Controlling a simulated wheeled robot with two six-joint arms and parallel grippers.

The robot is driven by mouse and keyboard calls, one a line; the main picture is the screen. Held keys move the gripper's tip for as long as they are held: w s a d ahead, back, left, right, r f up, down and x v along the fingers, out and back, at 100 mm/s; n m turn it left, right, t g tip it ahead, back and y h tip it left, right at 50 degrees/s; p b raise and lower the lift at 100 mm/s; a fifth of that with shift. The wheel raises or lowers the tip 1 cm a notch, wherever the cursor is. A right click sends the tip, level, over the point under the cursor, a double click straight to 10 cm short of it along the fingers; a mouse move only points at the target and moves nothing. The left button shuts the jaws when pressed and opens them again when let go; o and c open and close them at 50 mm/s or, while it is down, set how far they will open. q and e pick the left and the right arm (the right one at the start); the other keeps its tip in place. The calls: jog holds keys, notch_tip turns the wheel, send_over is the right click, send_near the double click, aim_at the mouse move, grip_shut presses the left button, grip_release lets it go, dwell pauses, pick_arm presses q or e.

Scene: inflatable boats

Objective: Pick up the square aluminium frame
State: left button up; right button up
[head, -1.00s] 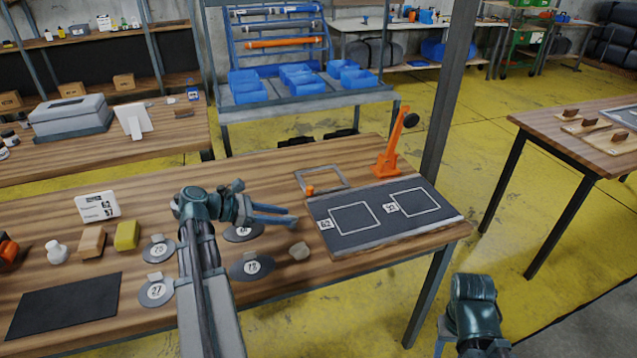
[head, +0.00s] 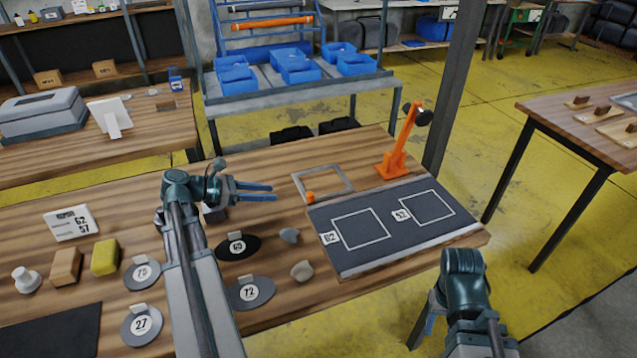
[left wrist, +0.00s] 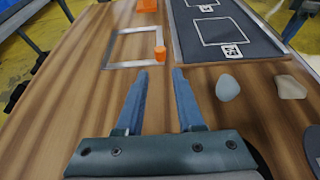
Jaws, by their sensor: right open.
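The square aluminium frame (head: 324,180) lies flat on the wooden table, at the back-left corner of the dark mat. A small orange piece (head: 310,196) stands at its near edge. In the left wrist view the frame (left wrist: 113,50) is just beyond my fingertips, a little left of centre. My left gripper (head: 272,191) is open and empty, left of the frame and apart from it; in the left wrist view its fingers (left wrist: 159,75) point toward the frame's near side. My right gripper (head: 430,318) is low at the table's front right, partly hidden behind its own arm.
The dark mat (head: 365,262) with two white outlined squares lies right of the frame. An orange clamp stand (head: 398,150) rises behind the mat. Grey stones (head: 302,270) and round numbered discs (head: 251,291) lie near my left arm. A grey post (head: 455,90) stands beyond the table.

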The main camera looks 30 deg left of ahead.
aim_at(307, 194)
pick_arm(q)
jog(key=b+x, duration=0.3)
jog(key=x, duration=0.5)
jog(key=shift+w+d+f, duration=0.1)
jog(key=shift+d, duration=0.05)
jog(key=shift+w+d+f, duration=0.1)
jog(key=b+x, duration=0.2)
jog(key=x, duration=0.3)
grip_shut()
